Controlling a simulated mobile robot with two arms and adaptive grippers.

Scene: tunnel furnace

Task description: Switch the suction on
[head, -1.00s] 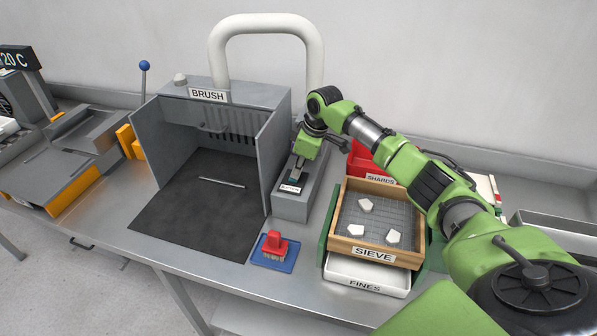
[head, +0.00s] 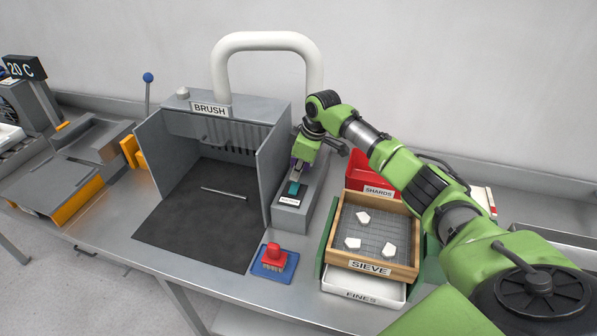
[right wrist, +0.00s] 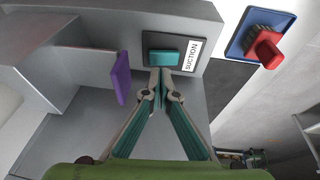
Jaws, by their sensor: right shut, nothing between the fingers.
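The suction switch is a teal rocker (right wrist: 163,57) in a dark plate on a grey box (head: 293,212), beside a white SUCTION label (right wrist: 191,56). The rocker also shows in the head view (head: 293,188). My right gripper (right wrist: 160,80) is shut and empty, its fingertips at the rocker's near edge. I cannot tell whether they touch it. A purple flap (right wrist: 121,77) stands left of the fingers in the wrist view. The grey BRUSH cabin (head: 271,160) stands left of the box, with a white pipe (head: 262,42) above. My left gripper is out of view.
The wooden SIEVE (head: 408,272) with white pieces and the red SHARDS bin (head: 357,175) are to the right. A thin rod (head: 224,193) lies on the cabin's dark mat.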

